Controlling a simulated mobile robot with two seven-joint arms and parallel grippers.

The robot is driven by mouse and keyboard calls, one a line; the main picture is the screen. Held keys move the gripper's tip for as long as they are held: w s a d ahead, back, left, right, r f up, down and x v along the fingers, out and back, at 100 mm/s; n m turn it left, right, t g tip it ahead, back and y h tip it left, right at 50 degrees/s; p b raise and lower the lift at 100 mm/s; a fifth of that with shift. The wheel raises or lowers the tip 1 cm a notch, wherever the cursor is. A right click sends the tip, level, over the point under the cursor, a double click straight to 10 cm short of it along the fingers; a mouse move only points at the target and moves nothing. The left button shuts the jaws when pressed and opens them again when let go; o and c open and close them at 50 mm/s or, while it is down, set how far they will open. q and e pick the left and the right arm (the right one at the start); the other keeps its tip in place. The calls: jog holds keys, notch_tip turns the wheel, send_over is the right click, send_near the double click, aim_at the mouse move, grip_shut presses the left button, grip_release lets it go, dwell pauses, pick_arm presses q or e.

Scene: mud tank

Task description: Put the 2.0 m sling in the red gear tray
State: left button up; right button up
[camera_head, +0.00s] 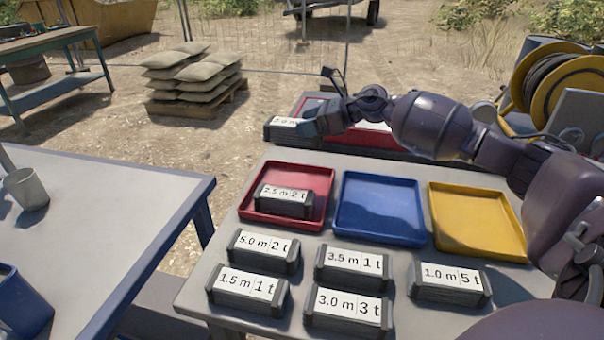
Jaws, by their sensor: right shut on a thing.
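My right gripper (308,124) reaches in from the right and is shut on a dark grey pack with a white label, the 2.0 m sling (283,130). The rest of its label is hidden behind the gripper. It is beyond the far edge of the table, in front of a red and grey case; I cannot tell whether they touch. The red gear tray (247,211) is nearer, at the left of three trays, and holds a pack marked 2.5 m 2 t (284,200). My left gripper is not in view.
A blue tray (379,208) and a yellow tray (478,221) stand right of the red one. Nearer lie packs marked 5.0 m 2 t (264,253), 3.5 m 1 t (352,267), 1.0 m 5 t (449,284), 1.5 m 1 t (247,291) and 3.0 m 3 t (347,310).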

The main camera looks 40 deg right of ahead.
notch_tip(320, 180, down, 10)
jog(key=shift+r+b, duration=0.25)
jog(key=shift+b, duration=0.45)
notch_tip(320, 180, down, 4)
jog(key=shift+r+b, duration=0.15)
jog(key=shift+b, duration=0.25)
jog(key=shift+f, duration=0.25)
jog(key=shift+f, duration=0.1)
jog(key=shift+f, duration=0.15)
jog(key=o, duration=1.1)
jog(key=shift+o, duration=0.2)
